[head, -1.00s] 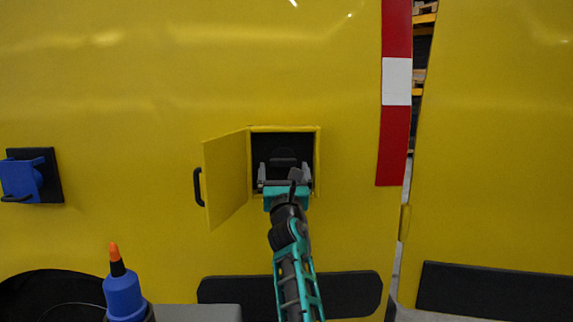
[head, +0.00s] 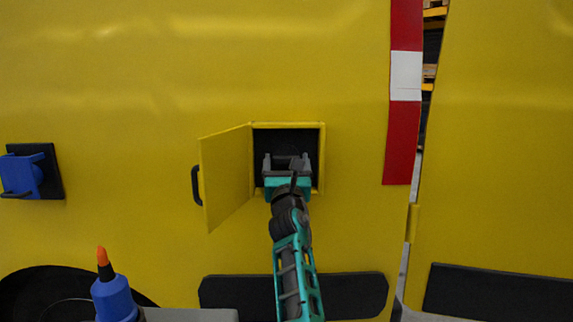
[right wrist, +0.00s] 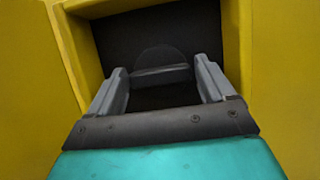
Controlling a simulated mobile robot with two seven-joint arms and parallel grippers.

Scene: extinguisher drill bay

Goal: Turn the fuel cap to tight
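The fuel cap (right wrist: 160,59) is a dark round cap with a raised grip bar across it, at the back of the dark recess in the right wrist view. In the head view my right gripper hides most of it. My right gripper (head: 287,160) reaches into the open fuel compartment (head: 322,150). In the right wrist view its two grey fingers (right wrist: 163,80) stand apart, one on each side of the grip bar. I see no clear contact with the cap. My left gripper is not in view.
The yellow fuel door (head: 226,178) stands open to the left, with a black handle (head: 196,185). The compartment's yellow walls are close around my right gripper. A blue latch (head: 20,174) sits at far left. A blue bottle with an orange tip (head: 114,297) stands at lower left.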

